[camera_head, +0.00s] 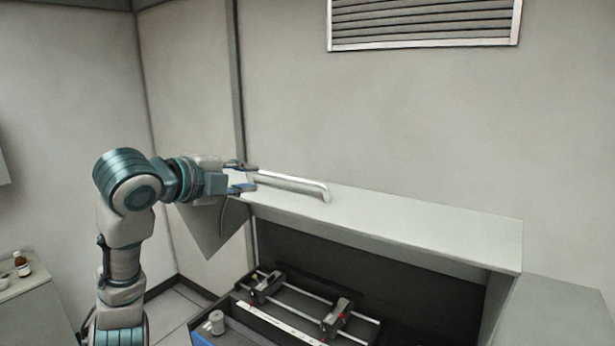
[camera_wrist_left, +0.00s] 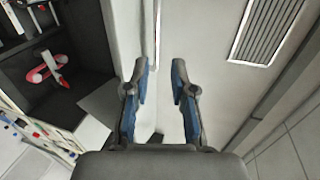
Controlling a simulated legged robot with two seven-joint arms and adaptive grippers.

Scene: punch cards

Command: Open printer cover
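The light grey printer cover (camera_head: 420,220) is raised, with the dark interior (camera_head: 360,268) exposed below it. A white bar handle (camera_head: 300,185) runs along the left part of the cover's top face. My left gripper (camera_head: 250,177) is at the handle's left end, with its two blue-padded fingers apart. In the left wrist view the fingers (camera_wrist_left: 161,82) are also spread, with a clear gap between them. I cannot tell whether either finger touches the handle. My right gripper is not in view.
Inside the printer are a rail carriage mechanism (camera_head: 300,305) and a small grey cylinder (camera_head: 216,322) at its front left. A grey surface (camera_head: 565,315) adjoins on the right. A brown bottle (camera_head: 22,264) stands on a counter at far left. A wall vent (camera_head: 425,22) is above.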

